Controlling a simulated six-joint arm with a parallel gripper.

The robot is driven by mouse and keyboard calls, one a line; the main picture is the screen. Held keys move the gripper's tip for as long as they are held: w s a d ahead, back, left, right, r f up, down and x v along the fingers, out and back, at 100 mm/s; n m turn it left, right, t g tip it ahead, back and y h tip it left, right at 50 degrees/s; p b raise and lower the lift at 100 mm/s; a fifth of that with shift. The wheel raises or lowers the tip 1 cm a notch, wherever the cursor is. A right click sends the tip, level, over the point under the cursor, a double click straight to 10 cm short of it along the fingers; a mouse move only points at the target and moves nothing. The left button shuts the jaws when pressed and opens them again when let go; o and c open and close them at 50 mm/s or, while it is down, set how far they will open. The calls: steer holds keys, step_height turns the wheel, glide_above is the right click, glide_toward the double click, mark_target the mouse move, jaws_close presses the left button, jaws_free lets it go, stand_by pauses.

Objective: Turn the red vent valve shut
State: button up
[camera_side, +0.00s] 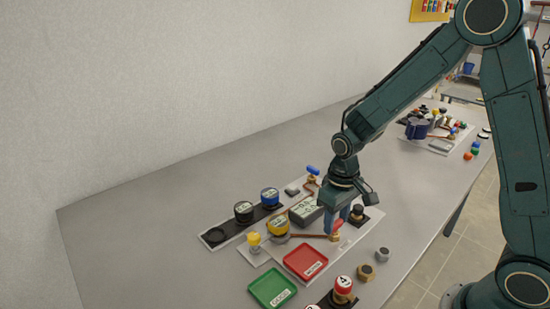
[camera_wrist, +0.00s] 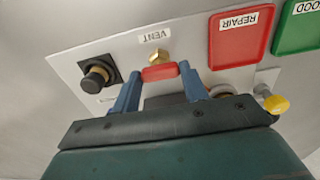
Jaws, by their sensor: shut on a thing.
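The red vent valve (camera_wrist: 160,72) has a short red handle on a brass body, below the VENT label (camera_wrist: 155,37) in the wrist view. My gripper (camera_wrist: 162,76) points down at it, with one blue finger at each end of the handle. The jaws are shut on the red handle, which lies crosswise between the fingertips. In the side view my gripper (camera_side: 338,226) is low over the front right of the light panel, and a bit of the red handle (camera_side: 338,224) shows beside a finger.
A black knob (camera_wrist: 96,78) stands left of the valve in the wrist view. The red REPAIR tray (camera_side: 305,262) and green GOOD tray (camera_side: 272,288) lie close by. Two loose round pieces (camera_side: 366,272) lie in front.

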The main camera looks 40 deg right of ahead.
mark_target(337, 223)
stand_by(0.4)
steer(key=o, duration=1)
step_height(337, 223, up, 14)
steer(key=shift+f, duration=0.1)
steer(key=shift+s, duration=0.1)
stand_by(0.4)
steer(key=s+r+t, duration=0.2)
steer(key=s, duration=0.3)
steer(key=s+r+t, duration=0.1)
steer(key=s+r, duration=0.2)
steer(key=s, duration=0.3)
steer(key=s+r+t, duration=0.2)
steer(key=s, duration=0.4)
steer(key=shift+s+a+r+t, duration=0.15)
steer(key=shift+s+a+t, duration=0.1)
steer(key=shift+t, duration=0.05)
